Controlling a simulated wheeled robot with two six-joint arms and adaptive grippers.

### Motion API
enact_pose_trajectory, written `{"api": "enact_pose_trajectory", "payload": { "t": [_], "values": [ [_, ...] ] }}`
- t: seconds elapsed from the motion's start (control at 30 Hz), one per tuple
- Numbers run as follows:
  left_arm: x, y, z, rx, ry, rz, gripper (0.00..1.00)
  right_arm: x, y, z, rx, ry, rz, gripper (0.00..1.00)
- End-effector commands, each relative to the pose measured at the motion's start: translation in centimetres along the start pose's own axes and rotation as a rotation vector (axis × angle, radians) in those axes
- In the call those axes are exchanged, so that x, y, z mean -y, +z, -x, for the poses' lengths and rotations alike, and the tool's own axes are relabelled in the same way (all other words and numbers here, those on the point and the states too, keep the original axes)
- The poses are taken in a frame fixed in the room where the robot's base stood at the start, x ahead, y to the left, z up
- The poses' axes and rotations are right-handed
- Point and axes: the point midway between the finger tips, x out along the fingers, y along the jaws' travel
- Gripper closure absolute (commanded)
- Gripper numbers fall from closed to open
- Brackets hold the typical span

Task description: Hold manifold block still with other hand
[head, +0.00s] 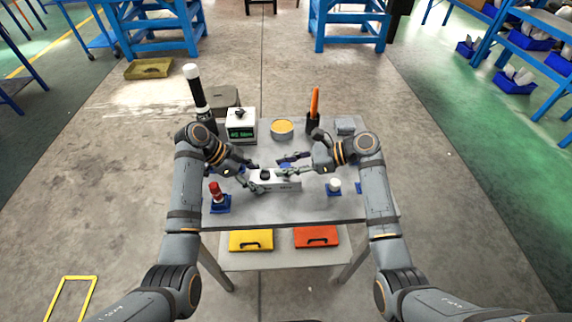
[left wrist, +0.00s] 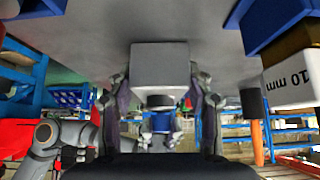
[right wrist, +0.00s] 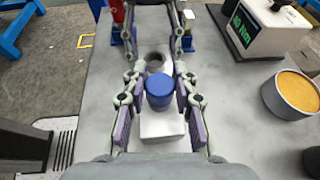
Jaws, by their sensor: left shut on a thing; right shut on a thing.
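My left gripper (head: 262,184) is shut on the block, with one finger along each side in the left wrist view.
A red piece (head: 215,190) stands in a blue holder at left, a white knob (head: 334,185) in another at right. A meter with green display (head: 241,132), a tin with orange top (head: 282,128) and an orange-handled tool (head: 315,103) stand behind. The table's front strip is clear.

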Motion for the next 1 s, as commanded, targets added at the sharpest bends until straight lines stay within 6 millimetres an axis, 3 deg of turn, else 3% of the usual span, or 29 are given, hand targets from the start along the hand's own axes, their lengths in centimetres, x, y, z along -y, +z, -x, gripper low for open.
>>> {"api": "enact_pose_trajectory", "payload": {
  "t": [0.3,0.63,0.67,0.7,0.83,1.0],
  "values": [
    [0.05,-0.06,-0.03,-0.002,-0.002,0.003,0.91,0.09,0.36,-0.06,0.006,0.348,0.145,1.00],
    [0.04,-0.06,-0.06,-0.002,-0.002,0.002,0.91,-0.07,0.22,-0.05,0.006,0.404,0.169,1.00],
    [0.03,-0.06,-0.06,-0.002,-0.001,0.002,0.91,-0.07,0.22,-0.05,0.006,0.404,0.169,0.70],
    [0.03,-0.06,-0.06,-0.002,-0.001,0.003,0.91,-0.07,0.21,-0.04,0.006,0.404,0.168,0.64],
    [0.01,-0.06,-0.06,-0.002,-0.001,0.002,0.91,-0.04,0.16,-0.03,0.004,0.402,0.167,0.47],
    [0.00,-0.05,-0.05,-0.002,0.000,0.001,0.91,-0.03,0.11,-0.01,0.003,0.401,0.166,0.46]
  ]
}}
